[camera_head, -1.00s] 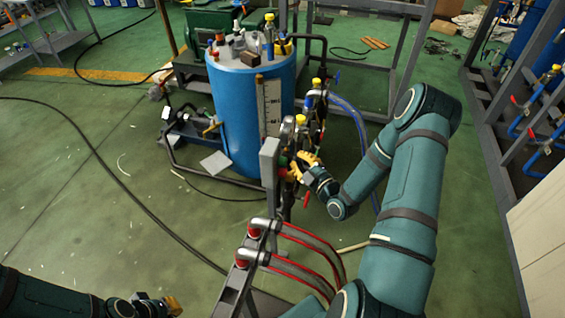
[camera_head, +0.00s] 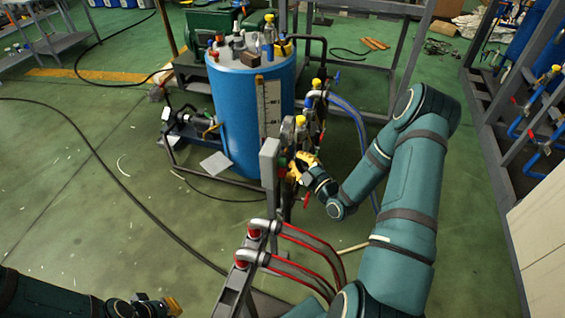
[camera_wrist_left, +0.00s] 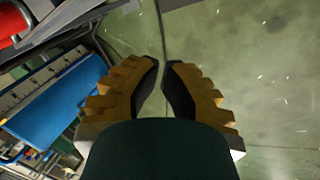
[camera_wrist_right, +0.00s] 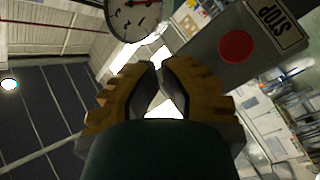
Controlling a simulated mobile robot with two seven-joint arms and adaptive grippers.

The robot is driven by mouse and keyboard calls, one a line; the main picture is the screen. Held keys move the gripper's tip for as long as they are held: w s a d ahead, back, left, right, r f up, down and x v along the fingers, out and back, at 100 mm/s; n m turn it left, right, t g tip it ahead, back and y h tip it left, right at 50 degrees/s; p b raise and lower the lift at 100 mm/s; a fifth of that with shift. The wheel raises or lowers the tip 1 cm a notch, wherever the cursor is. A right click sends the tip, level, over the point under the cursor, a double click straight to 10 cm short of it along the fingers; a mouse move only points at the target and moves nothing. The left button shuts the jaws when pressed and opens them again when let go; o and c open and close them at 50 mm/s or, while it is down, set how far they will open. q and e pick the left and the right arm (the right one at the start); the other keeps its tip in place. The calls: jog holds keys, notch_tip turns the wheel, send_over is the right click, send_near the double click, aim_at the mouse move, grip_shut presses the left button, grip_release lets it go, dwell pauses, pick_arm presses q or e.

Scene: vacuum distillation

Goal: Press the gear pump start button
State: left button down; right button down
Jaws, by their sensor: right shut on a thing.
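The start button does not show clearly in any view. A grey button box (camera_wrist_right: 200,48) in the right wrist view carries a red button (camera_wrist_right: 236,46) and a STOP label (camera_wrist_right: 283,22). My right gripper (camera_wrist_right: 159,64) has its yellow fingertips together by the box's left end; whatever is between them is hidden. In the head view my right gripper (camera_head: 292,172) is just right of the grey post (camera_head: 269,165). My left gripper (camera_head: 176,307) is low at the left, its fingertips (camera_wrist_left: 161,62) nearly meeting and nothing seen between them.
A round gauge (camera_wrist_right: 136,14) is close above the right fingertips. A blue tank (camera_head: 235,115) stands behind the post, with pipes and valves beside it. Red-lined pipes (camera_head: 305,250) lie in front. Open green floor (camera_head: 110,190) extends left.

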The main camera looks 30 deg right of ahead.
jog(key=shift+w+a, duration=0.1)
dwell(0.5)
jog(key=shift+w+a+b, duration=0.2)
jog(key=shift+b, duration=0.15)
jog(key=shift+w+a, duration=0.15)
jog(key=shift+w, duration=0.05)
dwell(0.4)
jog(key=shift+s, duration=0.1)
jog(key=shift+s+d, duration=0.5)
jog(key=shift+s+d, duration=0.9)
jog(key=shift+s, duration=0.25)
jog(key=shift+s+d, duration=0.9)
jog(key=shift+s, duration=0.2)
jog(key=shift+r, duration=0.1)
